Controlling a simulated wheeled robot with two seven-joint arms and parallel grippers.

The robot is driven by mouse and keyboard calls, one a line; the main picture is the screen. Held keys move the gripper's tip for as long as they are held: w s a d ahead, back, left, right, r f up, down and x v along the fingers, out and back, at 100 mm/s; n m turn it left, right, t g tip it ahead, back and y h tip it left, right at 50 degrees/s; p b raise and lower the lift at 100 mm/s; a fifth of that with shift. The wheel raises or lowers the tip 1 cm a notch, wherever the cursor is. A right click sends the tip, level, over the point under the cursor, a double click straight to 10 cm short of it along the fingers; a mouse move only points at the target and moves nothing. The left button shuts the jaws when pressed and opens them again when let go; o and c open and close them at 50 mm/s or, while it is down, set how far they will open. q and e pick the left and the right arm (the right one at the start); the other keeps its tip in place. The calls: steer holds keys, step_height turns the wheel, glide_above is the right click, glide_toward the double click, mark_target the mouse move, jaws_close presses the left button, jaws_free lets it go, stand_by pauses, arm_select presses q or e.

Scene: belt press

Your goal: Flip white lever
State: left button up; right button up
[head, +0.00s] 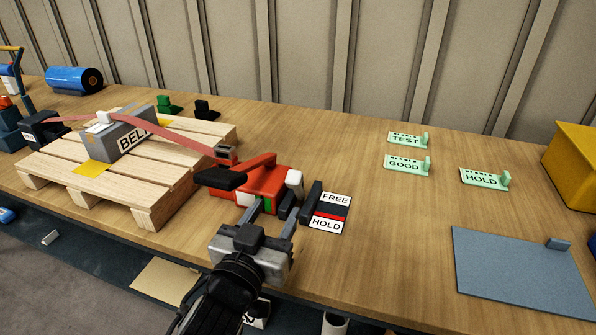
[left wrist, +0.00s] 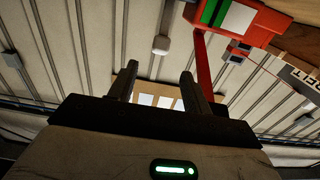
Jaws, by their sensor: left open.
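The red belt press tool (head: 262,182) sits on the table's front part, right of the pallet. A small white lever end (head: 294,178) stands at its right side. No contact with the lever is clear. The tool's green and white side (left wrist: 228,14) shows at the top of the left wrist view. My right gripper is out of view.
A FREE/HOLD card (head: 331,213) lies right of the tool, beside a black upright bar (head: 311,201). A red belt (head: 170,133) crosses a grey block on the wooden pallet (head: 60,163). Green TEST, GOOD and HOLD signs and a blue-grey mat (head: 515,275) are farther right.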

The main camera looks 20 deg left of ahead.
mark_target(298, 172)
arm_select(q)
steer(key=w, duration=0.6)
steer(key=w+p, duration=0.1)
steer(key=w, duration=0.6)
steer(key=shift+d, duration=0.2)
steer(key=shift+s, duration=0.1)
jaws_close()
